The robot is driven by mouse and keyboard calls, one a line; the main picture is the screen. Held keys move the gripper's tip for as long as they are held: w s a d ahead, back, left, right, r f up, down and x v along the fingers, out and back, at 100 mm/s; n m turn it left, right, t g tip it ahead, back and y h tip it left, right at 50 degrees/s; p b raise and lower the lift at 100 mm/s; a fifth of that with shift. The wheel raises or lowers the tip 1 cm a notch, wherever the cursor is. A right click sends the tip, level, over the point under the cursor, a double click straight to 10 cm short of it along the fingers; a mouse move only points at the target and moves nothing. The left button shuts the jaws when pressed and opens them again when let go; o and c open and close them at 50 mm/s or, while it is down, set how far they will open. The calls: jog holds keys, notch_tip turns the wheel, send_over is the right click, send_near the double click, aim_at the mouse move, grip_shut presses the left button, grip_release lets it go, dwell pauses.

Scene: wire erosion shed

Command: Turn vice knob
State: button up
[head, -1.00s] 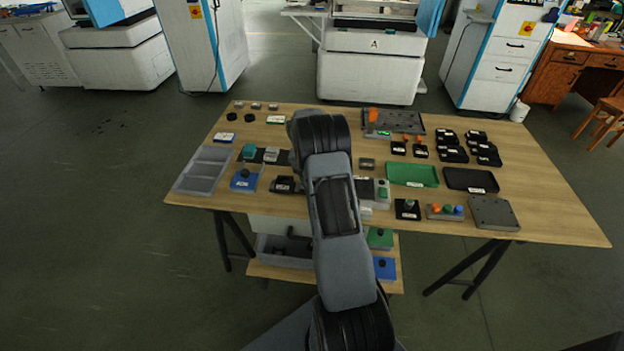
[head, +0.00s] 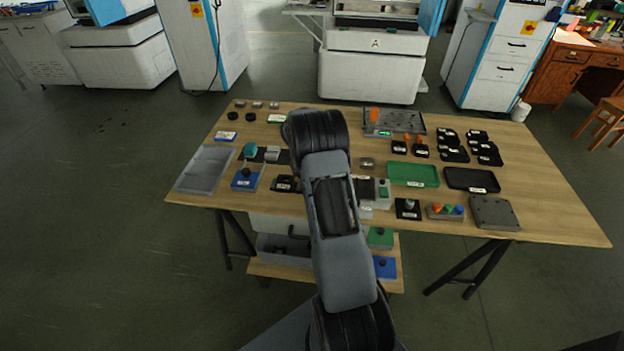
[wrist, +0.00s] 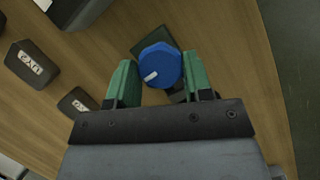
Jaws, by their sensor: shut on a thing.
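A round blue knob (wrist: 163,64) with a white mark on its face sits between the two green fingers of my gripper (wrist: 158,72) in the wrist view. The fingers are shut on its sides. A dark body (wrist: 151,40), probably the vice, shows in part behind the knob; most of it is hidden by the knob and fingers. The white mark points toward the lower left. In the head view my arm covers the middle of the table, and my gripper and the knob are hidden behind it.
The wooden table (head: 545,215) carries many small parts. A green tray (head: 413,174) and a black tray (head: 471,180) lie right of my arm, a grey tray (head: 205,169) at the left. Dark labelled blocks (wrist: 31,64) lie left of my gripper in the wrist view.

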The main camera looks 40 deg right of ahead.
jog(key=shift+w, duration=0.1)
jog(key=o, duration=0.9)
jog(key=v, duration=1.3)
jog(key=shift+r, duration=0.45)
